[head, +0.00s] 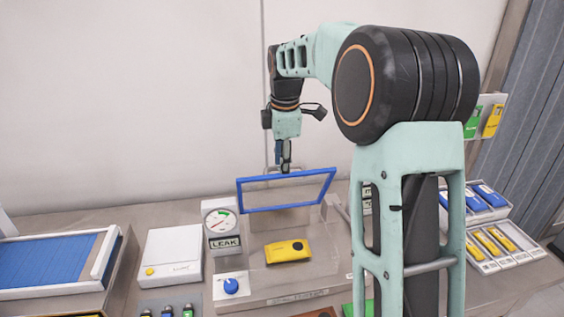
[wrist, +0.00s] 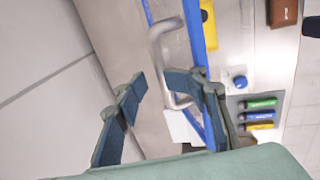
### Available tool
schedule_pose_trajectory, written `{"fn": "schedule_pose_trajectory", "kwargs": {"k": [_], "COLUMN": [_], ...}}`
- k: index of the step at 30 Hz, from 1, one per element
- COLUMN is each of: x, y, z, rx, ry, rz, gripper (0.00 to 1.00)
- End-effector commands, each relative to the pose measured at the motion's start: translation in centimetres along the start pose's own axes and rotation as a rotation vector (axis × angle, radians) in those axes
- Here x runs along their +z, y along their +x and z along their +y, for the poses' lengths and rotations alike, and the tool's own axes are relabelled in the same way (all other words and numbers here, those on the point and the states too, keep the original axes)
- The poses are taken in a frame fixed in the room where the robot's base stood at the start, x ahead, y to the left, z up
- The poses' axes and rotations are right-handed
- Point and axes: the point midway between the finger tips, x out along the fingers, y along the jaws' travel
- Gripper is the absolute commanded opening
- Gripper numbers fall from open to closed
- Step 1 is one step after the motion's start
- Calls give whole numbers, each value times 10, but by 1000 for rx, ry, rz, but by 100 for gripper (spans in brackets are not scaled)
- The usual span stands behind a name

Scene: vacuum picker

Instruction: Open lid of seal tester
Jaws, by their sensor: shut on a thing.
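The seal tester's lid (head: 287,193) is a clear pane in a blue frame, standing raised and tilted above the tester's grey base (head: 328,262). Its blue edge also shows in the wrist view (wrist: 196,40). My gripper (head: 285,166) is at the lid's top edge, shut on the grey bar handle (wrist: 159,55). In the wrist view my gripper's fingers (wrist: 162,86) sit on either side of the handle's end; the exact contact is hard to see. A yellow pack (head: 288,250) lies on the base below the lid.
A LEAK gauge (head: 221,222) and a blue knob (head: 230,286) stand left of the base. A white scale (head: 172,255) and a blue-topped tray (head: 50,262) are further left. Trays of blue and yellow packs (head: 490,235) are at right, behind my arm. The wall is close behind.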

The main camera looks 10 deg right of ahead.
Motion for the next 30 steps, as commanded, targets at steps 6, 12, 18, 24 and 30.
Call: {"fn": "schedule_pose_trajectory", "kwargs": {"k": [6, 12, 18, 24, 30], "x": [0, 0, 0, 0, 0], "y": [1, -7, -11, -19, -26], "z": [3, 16, 29, 42, 55], "rx": [-5, -5, -1, 0, 1], "ry": [1, 1, 0, 0, -1], "rz": [0, 1, 0, 0, 0], "gripper": [27, 27, 27, 27, 27]}}
